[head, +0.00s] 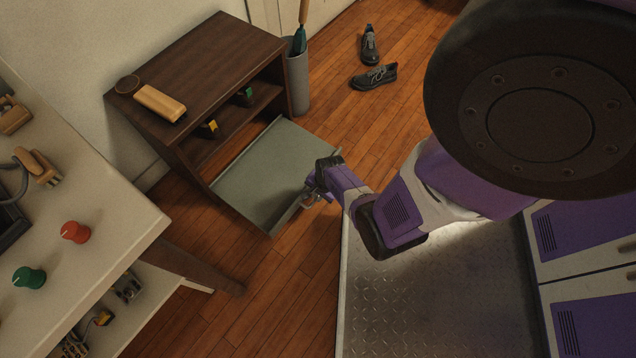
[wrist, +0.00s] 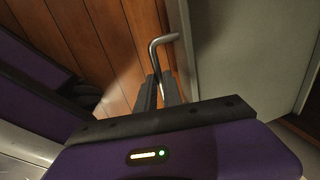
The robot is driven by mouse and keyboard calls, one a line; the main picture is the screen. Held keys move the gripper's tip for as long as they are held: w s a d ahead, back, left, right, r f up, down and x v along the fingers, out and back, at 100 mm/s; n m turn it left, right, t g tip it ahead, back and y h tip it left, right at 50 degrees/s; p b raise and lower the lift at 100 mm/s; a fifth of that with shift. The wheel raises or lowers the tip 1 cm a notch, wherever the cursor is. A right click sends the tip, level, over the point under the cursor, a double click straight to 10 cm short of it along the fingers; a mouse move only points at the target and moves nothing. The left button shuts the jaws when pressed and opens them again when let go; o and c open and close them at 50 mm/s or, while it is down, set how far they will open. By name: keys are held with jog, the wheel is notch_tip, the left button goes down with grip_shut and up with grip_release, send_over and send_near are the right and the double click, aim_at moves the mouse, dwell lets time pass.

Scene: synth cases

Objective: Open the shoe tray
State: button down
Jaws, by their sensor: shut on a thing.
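The shoe tray (head: 262,170) is a flat grey-green tray that sticks out from the bottom of a dark brown wooden cabinet (head: 205,62), low over the floor. It also shows at the right of the wrist view (wrist: 250,50). My gripper (head: 312,197) is at the tray's front edge. In the wrist view my gripper (wrist: 160,92) is shut on a bent metal handle (wrist: 163,40) beside the tray. My fingers hide the handle's lower part. The tray's far end lies inside the cabinet and is hidden. The tray looks empty.
Two dark shoes (head: 374,77) lie on the wooden floor behind. A grey umbrella stand (head: 298,80) is right of the cabinet. A bench with knobs (head: 75,232) stands at left. Wooden floor (head: 290,285) is bare in front of the tray.

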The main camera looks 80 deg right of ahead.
jog(key=c, duration=1.5)
grip_release()
jog(key=shift+r, duration=0.1)
notch_tip(320, 180, up, 8)
jog(key=s+p, duration=0.1)
jog(key=p, duration=0.4)
jog(key=shift+a+f, duration=0.25)
jog(key=shift+a, duration=0.15)
jog(key=shift+s, duration=0.1)
